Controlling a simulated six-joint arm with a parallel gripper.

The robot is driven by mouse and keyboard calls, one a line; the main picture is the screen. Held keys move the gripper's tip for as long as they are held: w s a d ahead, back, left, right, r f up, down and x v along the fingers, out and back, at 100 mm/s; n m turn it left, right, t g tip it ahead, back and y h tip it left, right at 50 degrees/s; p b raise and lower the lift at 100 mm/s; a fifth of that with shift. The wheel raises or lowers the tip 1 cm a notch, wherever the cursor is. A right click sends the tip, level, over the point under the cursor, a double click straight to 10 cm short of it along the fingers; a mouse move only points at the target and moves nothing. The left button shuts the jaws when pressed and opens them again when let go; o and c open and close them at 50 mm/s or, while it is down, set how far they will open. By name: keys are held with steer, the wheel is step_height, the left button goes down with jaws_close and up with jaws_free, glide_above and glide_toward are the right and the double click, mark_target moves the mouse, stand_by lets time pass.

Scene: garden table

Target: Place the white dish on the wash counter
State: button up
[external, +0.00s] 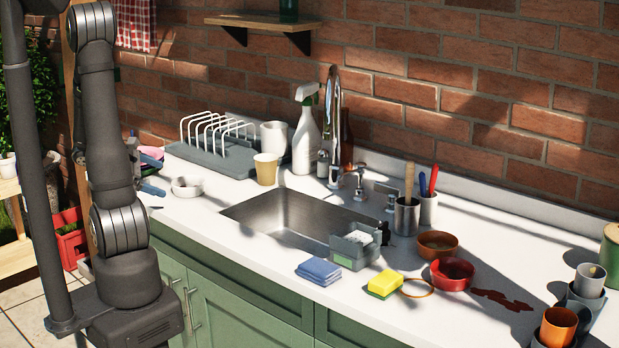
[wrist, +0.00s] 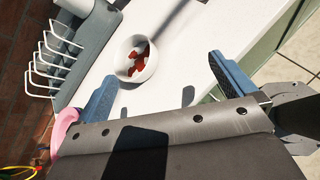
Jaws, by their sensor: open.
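The white dish (external: 187,187) is a small round bowl resting upright on the left end of the white wash counter (external: 215,195), left of the sink. In the wrist view the white dish (wrist: 124,61) has several dark red pieces inside. My gripper (external: 153,175) is at the counter's left end, partly hidden behind my arm, with the dish just to its right. In the wrist view my gripper (wrist: 163,70) has its blue fingers spread wide and empty. The dish lies beyond the fingertips, nearer the left finger, with no clear contact.
A grey dish rack (external: 215,150) stands behind the dish, with a paper cup (external: 266,168) to its right. The steel sink (external: 290,215) opens to the right. A pink item (external: 151,153) lies near my gripper. Sponges, a blue cloth and bowls occupy the counter farther right.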

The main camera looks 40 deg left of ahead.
steer(key=s+a+n+t+y, duration=0.2)
steer(key=s+n+y, duration=0.15)
steer(key=n, duration=0.45)
glide_toward(196, 183)
steer(key=shift+s+d+f+t+y, duration=0.1)
steer(key=shift+d+f+t+y, duration=0.2)
steer(key=shift+d+f, duration=0.1)
steer(key=shift+x, duration=2.65)
steer(key=shift+a+r, duration=0.15)
steer(key=c, duration=0.9)
steer(key=shift+r, duration=0.1)
